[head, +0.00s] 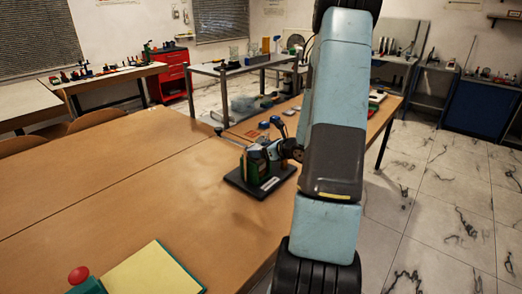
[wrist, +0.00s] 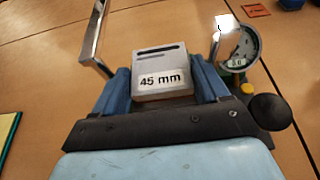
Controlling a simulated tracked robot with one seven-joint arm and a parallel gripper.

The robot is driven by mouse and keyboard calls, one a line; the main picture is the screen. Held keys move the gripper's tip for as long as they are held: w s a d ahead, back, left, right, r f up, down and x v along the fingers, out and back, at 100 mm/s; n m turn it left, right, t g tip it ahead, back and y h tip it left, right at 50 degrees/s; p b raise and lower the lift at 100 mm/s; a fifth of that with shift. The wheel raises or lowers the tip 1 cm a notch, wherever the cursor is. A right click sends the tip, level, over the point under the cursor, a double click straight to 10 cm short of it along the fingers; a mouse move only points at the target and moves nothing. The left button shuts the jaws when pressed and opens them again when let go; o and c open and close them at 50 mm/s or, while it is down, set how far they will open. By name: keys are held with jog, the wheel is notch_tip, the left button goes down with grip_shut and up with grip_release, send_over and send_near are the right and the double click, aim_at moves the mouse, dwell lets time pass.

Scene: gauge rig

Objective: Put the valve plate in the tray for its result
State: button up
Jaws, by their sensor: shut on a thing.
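My gripper (wrist: 163,85) has its blue fingers shut on a grey block (wrist: 160,62) with a dark slot and a "45 mm" label. I cannot tell if this block is the valve plate; no other plate is clearly visible. In the head view, my gripper (head: 270,150) is over a gauge rig with a dark base (head: 282,176) and green parts. In the wrist view, a round dial (wrist: 240,50) stands right of the block. The block is not distinct in the head view, and I cannot make out a result tray there.
A yellow surface with a green edge (head: 152,272) lies at the near left, beside a red button (head: 78,275) on a green box. Small blue and red items (head: 277,121) lie beyond the rig. The wooden table (head: 120,190) is mostly clear left of the rig.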

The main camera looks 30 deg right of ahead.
jog(key=shift+f, duration=0.1)
jog(key=o, duration=1.2)
jog(key=shift+c, duration=0.2)
